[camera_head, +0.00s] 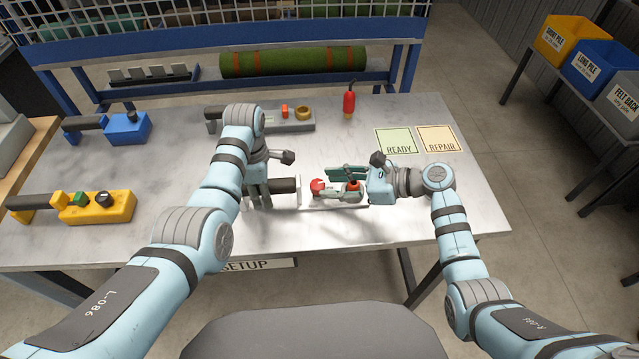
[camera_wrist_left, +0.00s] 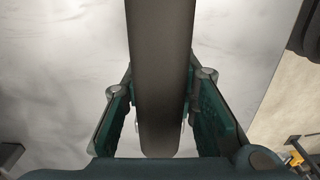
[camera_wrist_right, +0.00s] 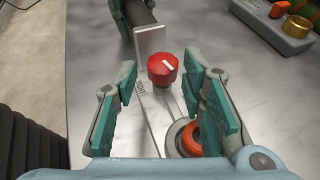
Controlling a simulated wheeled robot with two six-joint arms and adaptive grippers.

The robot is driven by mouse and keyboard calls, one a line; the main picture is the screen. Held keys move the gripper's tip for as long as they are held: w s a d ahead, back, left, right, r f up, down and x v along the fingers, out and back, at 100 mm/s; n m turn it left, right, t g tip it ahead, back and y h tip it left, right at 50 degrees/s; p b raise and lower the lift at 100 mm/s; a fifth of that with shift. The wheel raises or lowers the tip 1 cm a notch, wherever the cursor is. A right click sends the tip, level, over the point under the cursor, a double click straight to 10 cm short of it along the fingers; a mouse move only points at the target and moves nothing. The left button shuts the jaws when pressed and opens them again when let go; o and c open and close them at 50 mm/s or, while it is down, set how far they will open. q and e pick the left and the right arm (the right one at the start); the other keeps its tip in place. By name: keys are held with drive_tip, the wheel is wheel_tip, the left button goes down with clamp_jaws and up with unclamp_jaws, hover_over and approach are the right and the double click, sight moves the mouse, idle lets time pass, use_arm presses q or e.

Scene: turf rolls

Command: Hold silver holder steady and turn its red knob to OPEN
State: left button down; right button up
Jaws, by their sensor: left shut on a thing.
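The silver holder (camera_head: 307,194) lies near the middle front of the table, its dark handle (camera_head: 284,186) pointing left. My left gripper (camera_head: 258,194) is shut on this handle; the handle (camera_wrist_left: 160,70) runs between the teal fingers in the left wrist view. The red knob (camera_head: 318,186) sits on the holder near its upright plate. In the right wrist view the red knob (camera_wrist_right: 163,70) has a white pointer mark, and small lettering beside it is hard to read. My right gripper (camera_wrist_right: 168,85) is open, its fingers either side of the knob in that view, with visible gaps.
An orange-red ring part (camera_wrist_right: 190,138) sits on the holder near the right gripper. Blue (camera_head: 125,128), yellow (camera_head: 100,207) and grey (camera_head: 290,122) holders stand around. READY (camera_head: 396,140) and REPAIR (camera_head: 437,139) mats lie clear at right.

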sight(320, 186)
drive_tip(key=v, duration=0.8)
use_arm(q)
drive_tip(key=shift+f, duration=0.1)
use_arm(e)
drive_tip(key=shift+g, duration=0.4)
drive_tip(key=s+a+f, duration=0.1)
drive_tip(key=s, duration=0.1)
drive_tip(key=s+a+f, duration=0.1)
drive_tip(key=s+f, duration=0.1)
drive_tip(key=s+a+f, duration=0.2)
drive_tip(key=shift+a+f, duration=0.1)
drive_tip(key=shift+f, duration=0.15)
drive_tip(key=shift+s+a+f+m+t+h, duration=0.35)
drive_tip(key=shift+s+a+m+t+h, duration=0.25)
drive_tip(key=shift+s+a, duration=0.25)
drive_tip(key=shift+w+r+m+t+h, duration=0.2)
drive_tip(key=shift+r+m+t+h, duration=0.4)
drive_tip(key=shift+r+m+t, duration=0.45)
drive_tip(key=w+d+r+m+t+h, duration=0.2)
drive_tip(key=w+r+t, duration=0.1)
drive_tip(key=r, duration=0.1)
drive_tip(key=shift+m, duration=0.25)
drive_tip(key=x, duration=1.2)
drive_tip(key=shift+w+f, duration=0.1)
